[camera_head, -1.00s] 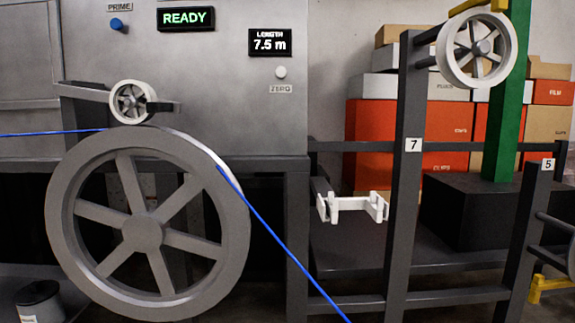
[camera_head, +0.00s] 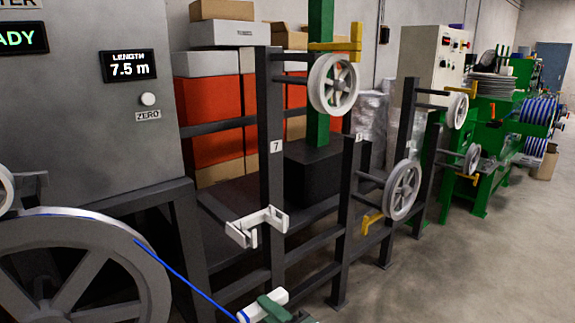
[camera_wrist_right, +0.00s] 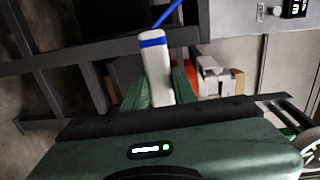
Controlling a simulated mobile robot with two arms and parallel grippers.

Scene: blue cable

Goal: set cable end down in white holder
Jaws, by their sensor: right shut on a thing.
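The white holder (camera_head: 257,226) is a bracket with upright prongs, fixed to the dark frame by post 7. It looks empty. It also shows in the right wrist view (camera_wrist_right: 215,80), right of the cable end. The blue cable (camera_head: 185,273) runs from the large grey wheel down to its white cable end (camera_head: 262,306). My right gripper (camera_head: 272,308), with green fingers, is shut on this white end, below and apart from the holder. In the right wrist view the white end (camera_wrist_right: 156,75), with a blue band, stands between the green fingers. My left gripper is not in view.
Post 7 (camera_head: 269,150) and the dark rails stand close around the holder. The grey measuring wheel (camera_head: 70,265) is at left, under a display reading 7.5 m (camera_head: 129,66). Small spoked wheels (camera_head: 333,84) stand on posts to the right. The floor (camera_head: 480,260) at right is clear.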

